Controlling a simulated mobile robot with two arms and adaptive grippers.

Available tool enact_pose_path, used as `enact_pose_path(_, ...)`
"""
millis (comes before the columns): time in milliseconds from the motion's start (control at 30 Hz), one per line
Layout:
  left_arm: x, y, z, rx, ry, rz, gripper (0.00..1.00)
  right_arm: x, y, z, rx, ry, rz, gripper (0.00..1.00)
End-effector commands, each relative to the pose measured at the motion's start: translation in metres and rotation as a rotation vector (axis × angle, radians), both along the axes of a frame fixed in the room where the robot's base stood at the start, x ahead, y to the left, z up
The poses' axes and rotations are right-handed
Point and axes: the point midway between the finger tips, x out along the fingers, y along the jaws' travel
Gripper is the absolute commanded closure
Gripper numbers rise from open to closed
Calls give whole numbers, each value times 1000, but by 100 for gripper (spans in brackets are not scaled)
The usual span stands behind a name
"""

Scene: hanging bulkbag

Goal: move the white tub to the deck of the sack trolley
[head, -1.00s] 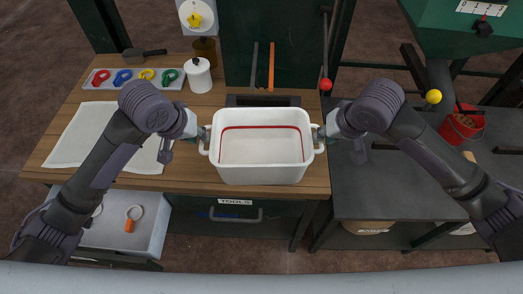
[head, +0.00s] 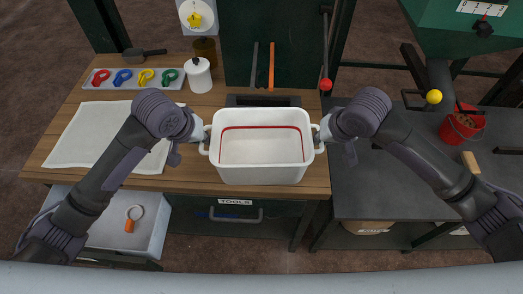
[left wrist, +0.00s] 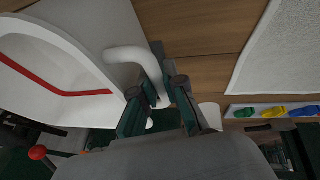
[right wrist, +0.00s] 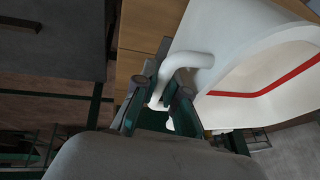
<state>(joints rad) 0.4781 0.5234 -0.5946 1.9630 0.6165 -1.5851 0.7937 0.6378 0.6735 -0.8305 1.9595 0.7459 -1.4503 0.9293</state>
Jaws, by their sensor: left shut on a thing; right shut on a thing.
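The white tub (head: 261,165) is an open, empty box with a red line around its inside and a handle at each end. It is upright at the front of the wooden bench. My left gripper (head: 205,138) is shut on its left handle, also seen in the left wrist view (left wrist: 158,98). My right gripper (head: 319,138) is shut on its right handle, also seen in the right wrist view (right wrist: 158,98). I cannot make out the sack trolley in any view.
The wooden bench (head: 190,181) carries a pale cloth (head: 85,135), a tray of coloured rings (head: 102,88) and a white canister (head: 199,76). To the right are a dark grey table (head: 375,195), a red bucket (head: 460,128) and a yellow ball (head: 433,97) on a lever.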

Motion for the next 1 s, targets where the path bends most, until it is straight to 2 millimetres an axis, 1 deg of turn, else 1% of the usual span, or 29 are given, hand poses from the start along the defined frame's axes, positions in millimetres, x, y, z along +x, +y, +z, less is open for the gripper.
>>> enact_pose_path(200, 0, 0, 1, 0, -2, 0, 100, 0, 0, 1, 0, -2, 0, 100)
enact_pose_path(333, 0, 0, 6, 1, -2, 1, 100, 0, 0, 7, 0, -2, 0, 100)
enact_pose_path(467, 0, 1, 18, 1, -2, 1, 100, 1, -1, 18, -1, -2, -1, 100)
enact_pose_path(700, 0, 1, 46, 1, -1, 1, 100, 0, -1, 46, -1, -2, -2, 100)
enact_pose_path(767, 0, 1, 50, 1, -1, 1, 100, 0, -1, 50, -1, -1, -1, 100)
enact_pose_path(1000, 0, 1, 51, 1, -1, 2, 100, 1, -1, 51, -1, -1, -2, 100)
